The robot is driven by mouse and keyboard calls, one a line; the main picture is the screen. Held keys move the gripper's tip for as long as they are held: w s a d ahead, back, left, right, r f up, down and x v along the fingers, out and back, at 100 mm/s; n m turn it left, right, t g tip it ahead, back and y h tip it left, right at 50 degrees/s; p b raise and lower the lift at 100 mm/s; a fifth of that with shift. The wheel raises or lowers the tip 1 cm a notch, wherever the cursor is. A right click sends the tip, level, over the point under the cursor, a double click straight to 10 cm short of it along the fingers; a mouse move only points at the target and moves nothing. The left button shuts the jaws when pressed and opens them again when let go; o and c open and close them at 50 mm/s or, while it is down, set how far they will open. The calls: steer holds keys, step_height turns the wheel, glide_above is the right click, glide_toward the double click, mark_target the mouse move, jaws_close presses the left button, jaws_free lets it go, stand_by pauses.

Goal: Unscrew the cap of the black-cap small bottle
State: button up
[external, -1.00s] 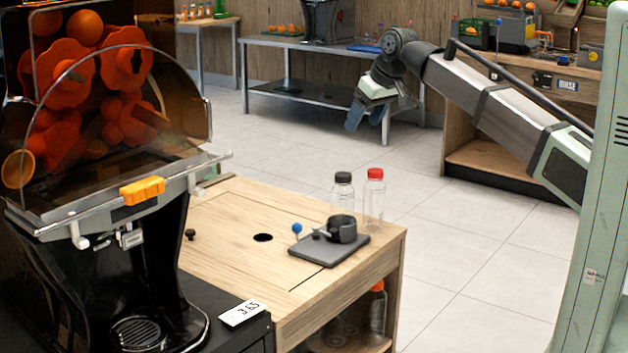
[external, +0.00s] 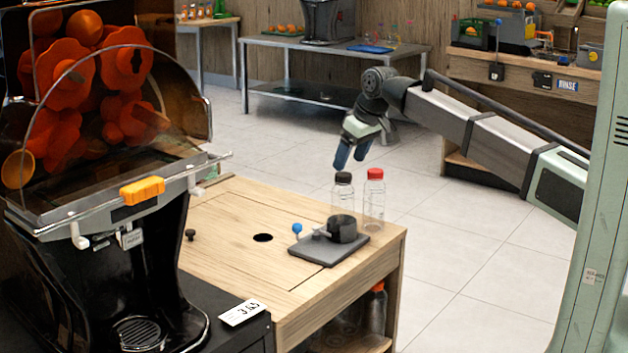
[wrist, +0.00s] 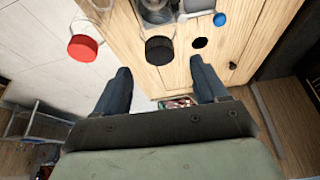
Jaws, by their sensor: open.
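The black-cap small bottle (external: 344,201) is clear and stands upright at the back right of the wooden table. Its black cap (external: 343,178) is on top, and the cap also shows in the wrist view (wrist: 160,50). A red-cap clear bottle (external: 374,200) stands just to its right. My gripper (external: 349,162) is above the black cap, pointing down and slightly tilted. In the wrist view, the two blue fingers of my gripper (wrist: 160,78) are apart and empty, with the black cap ahead between them. The cap is not touched.
A dark ring holder (external: 342,229) on a grey plate (external: 325,250) stands close in front of the bottles. A blue knob (external: 297,229) rises beside it. The wooden table (external: 225,215) has a dark hole. The black juicer (external: 110,270) stands at the left.

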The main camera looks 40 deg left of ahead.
mark_target(342, 176)
steer(key=shift+x, duration=2)
steer(key=c, duration=1.3)
steer(key=n+g, duration=0.1)
steer(key=n, duration=0.2)
steer(key=shift+n+g, duration=0.5)
steer(key=shift+n, duration=0.6)
steer(key=shift+n+g+h, duration=0.3)
steer(key=shift+n+g, duration=0.1)
steer(key=shift+n, duration=0.6)
steer(key=shift+s+n+g+h, duration=0.1)
steer(key=shift+n+g+h, duration=0.3)
steer(key=shift+n, duration=1.2)
